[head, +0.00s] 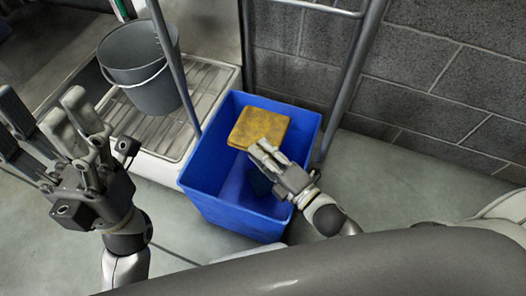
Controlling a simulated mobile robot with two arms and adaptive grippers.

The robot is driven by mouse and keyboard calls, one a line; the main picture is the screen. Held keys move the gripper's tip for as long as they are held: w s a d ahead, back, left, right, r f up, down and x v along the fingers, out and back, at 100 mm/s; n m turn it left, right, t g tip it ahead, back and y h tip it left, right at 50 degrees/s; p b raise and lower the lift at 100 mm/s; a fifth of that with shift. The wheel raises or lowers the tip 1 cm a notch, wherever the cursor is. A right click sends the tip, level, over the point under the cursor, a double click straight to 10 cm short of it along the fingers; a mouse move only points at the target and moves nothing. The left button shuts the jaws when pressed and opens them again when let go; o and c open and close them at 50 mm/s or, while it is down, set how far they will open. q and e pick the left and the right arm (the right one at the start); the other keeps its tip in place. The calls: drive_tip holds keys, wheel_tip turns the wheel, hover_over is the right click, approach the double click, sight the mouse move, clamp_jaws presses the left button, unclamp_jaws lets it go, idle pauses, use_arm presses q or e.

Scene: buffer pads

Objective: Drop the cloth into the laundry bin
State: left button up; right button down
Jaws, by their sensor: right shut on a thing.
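The cloth (258,129) is a yellow-brown, worn-looking folded square. It is in the head view above the opening of the blue laundry bin (203,198). My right gripper (264,150) is shut on the near edge of the cloth and reaches over the bin's right side. The fingertips partly hide that edge. My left gripper (45,112) is at the left of the view, raised, with its fingers spread and empty, apart from the bin.
A grey bucket (140,75) with a wire handle stands on a slatted metal grate (193,82) left of the bin. Grey metal poles (352,85) rise beside the bin. A block wall (430,60) is behind. Bare floor (385,170) lies to the right.

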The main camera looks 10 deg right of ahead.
drive_tip(key=shift+f+b, duration=0.85)
drive_tip(key=shift+f, duration=0.1)
drive_tip(key=c, duration=1.2)
unclamp_jaws()
drive_tip(key=shift+s, duration=0.1)
drive_tip(key=v, duration=1.2)
